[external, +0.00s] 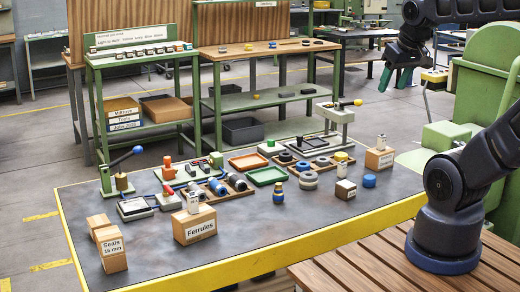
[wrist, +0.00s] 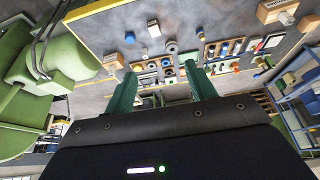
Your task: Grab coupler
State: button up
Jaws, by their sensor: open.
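My gripper (external: 395,80) is open and empty, high above the far right side of the dark-topped table (external: 105,200). Its two green fingers point down; in the wrist view the open gripper (wrist: 163,80) has nothing between its fingertips but distant scene. No part is clearly marked as the coupler. Possible ones are blue and dark cylindrical fittings (external: 218,188) in a wooden tray left of centre, a blue and brass fitting (external: 278,193) standing near the middle, and a short blue cylinder (external: 369,180) at the right. All are well away from my gripper.
Boxes marked Ferrules (external: 195,226) and Seals (external: 110,262) stand at the front left. Grey rings (external: 308,181), a green tray (external: 267,176) and a lever press (external: 338,125) are also on the table. Green machinery (external: 485,75) stands at the right. The table's front strip is mostly clear.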

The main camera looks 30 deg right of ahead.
jog(key=m+g, duration=0.5)
jog(key=m, duration=0.6)
send_over(279, 184)
jog(key=f, duration=2.7)
jog(key=shift+w+d, duration=0.1)
jog(key=shift+d, duration=0.1)
jog(key=shift+a+f+m, duration=0.2)
jog(key=shift+f+m, duration=0.1)
jog(key=shift+f, duration=5.6)
jog(key=shift+c, duration=0.3)
